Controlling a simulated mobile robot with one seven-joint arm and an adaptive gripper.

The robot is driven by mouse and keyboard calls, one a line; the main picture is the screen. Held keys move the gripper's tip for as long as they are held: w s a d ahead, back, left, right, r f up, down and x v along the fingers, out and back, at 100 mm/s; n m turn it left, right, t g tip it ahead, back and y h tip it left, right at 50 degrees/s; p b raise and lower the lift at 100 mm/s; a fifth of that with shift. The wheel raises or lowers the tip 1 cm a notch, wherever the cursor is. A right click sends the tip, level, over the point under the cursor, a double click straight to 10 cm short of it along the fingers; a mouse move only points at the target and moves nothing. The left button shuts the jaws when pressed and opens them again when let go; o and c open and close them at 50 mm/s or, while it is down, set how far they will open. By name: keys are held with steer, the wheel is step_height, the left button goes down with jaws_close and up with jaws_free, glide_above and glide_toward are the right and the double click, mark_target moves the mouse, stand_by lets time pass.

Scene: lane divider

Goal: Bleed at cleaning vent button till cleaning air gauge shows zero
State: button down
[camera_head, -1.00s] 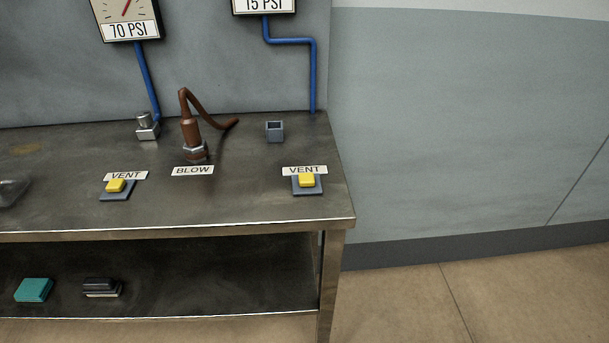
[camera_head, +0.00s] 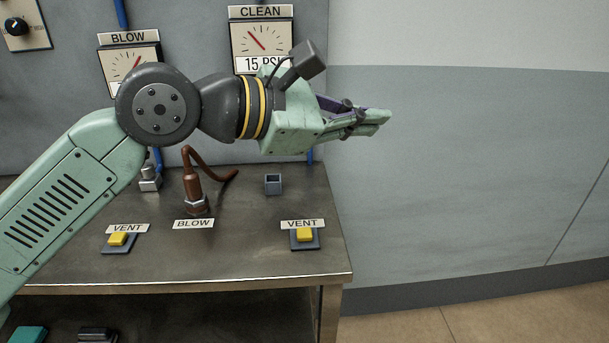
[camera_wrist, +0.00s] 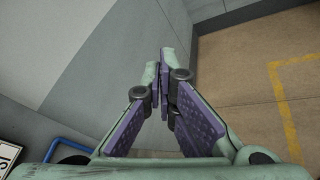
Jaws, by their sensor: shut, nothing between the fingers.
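The clean gauge (camera_head: 261,40) hangs on the back panel under a CLEAN sign, with its needle off to the upper left and part of its 15 PSI plate showing. A second yellow vent button (camera_head: 118,239) is at the left, below the blow gauge (camera_head: 128,68). My gripper (camera_head: 388,116) is shut and empty, pointing right, above and apart from the bench. In the wrist view its fingers (camera_wrist: 166,62) meet at the tips.
A brown nozzle with a hose (camera_head: 192,187) stands mid-bench by a BLOW label. A small grey square socket (camera_head: 273,184) is right of it, and a metal fitting (camera_head: 149,179) left. The metal bench (camera_head: 230,265) is clear along its front. Open floor (camera_head: 480,310) lies to the right.

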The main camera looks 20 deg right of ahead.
steer(key=w+a+f+t+y, duration=0.1)
steer(key=w+a+f+y, duration=0.1)
steer(key=w+f+y, duration=0.35)
steer(key=y, duration=0.1)
glide_above(306, 234)
step_height(306, 234, down, 8)
steer(key=r, duration=0.1)
steer(key=shift+f+t, duration=0.25)
steer(key=shift+t, duration=0.15)
step_height(306, 234, down, 8)
steer(key=b, duration=0.4)
steer(key=shift+r, duration=0.1)
steer(key=shift+f+b, duration=0.5)
steer(key=shift+f+b, duration=0.4)
steer(key=shift+b, duration=0.35)
